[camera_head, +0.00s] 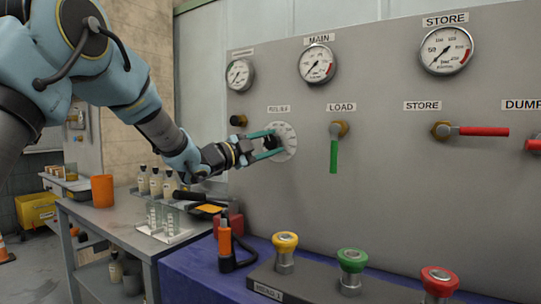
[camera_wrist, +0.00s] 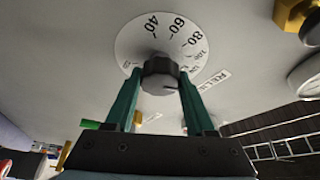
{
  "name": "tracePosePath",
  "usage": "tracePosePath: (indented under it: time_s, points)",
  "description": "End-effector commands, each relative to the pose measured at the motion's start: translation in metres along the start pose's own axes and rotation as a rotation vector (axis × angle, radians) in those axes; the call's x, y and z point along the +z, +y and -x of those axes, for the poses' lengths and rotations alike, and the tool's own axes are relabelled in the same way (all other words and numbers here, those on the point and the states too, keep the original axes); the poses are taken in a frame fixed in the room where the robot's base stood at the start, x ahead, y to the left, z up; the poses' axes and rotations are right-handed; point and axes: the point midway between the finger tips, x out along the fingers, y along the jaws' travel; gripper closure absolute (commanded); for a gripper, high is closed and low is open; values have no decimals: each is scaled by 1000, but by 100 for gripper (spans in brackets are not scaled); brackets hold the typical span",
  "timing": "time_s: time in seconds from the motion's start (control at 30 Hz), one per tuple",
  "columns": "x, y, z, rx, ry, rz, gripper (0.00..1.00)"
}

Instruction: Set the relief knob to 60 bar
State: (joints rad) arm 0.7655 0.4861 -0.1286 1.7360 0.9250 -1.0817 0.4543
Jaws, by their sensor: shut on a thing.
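The relief knob (camera_wrist: 160,74) is a dark round knob in front of a white dial plate (camera_wrist: 133,42) marked 40, 60, 80 and further numbers. In the head view the dial plate (camera_head: 288,141) is on the grey panel under a small label, with the knob (camera_head: 271,141) partly hidden by my fingers. My gripper (camera_head: 264,144) reaches it from the left, its green fingers shut on the knob's two sides; the gripper also shows in the wrist view (camera_wrist: 159,92). A small pale mark shows on the knob's face, but I cannot tell which number it is set to.
The panel (camera_head: 390,190) carries gauges, a green LOAD handle (camera_head: 334,156) right of the dial and a red STORE handle (camera_head: 483,131). Below stand green, yellow and red push knobs (camera_head: 351,259). A side table (camera_head: 110,222) with bottles and an orange cup (camera_head: 102,191) is under my arm.

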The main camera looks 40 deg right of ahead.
Motion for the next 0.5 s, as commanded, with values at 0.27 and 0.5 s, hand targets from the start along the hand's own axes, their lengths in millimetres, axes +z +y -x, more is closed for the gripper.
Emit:
tracePosePath:
  time_s: [0.27,0.5]
  points:
    - [4,6,2,-101,-3,242,100]
    - [3,6,2,-186,-2,453,100]
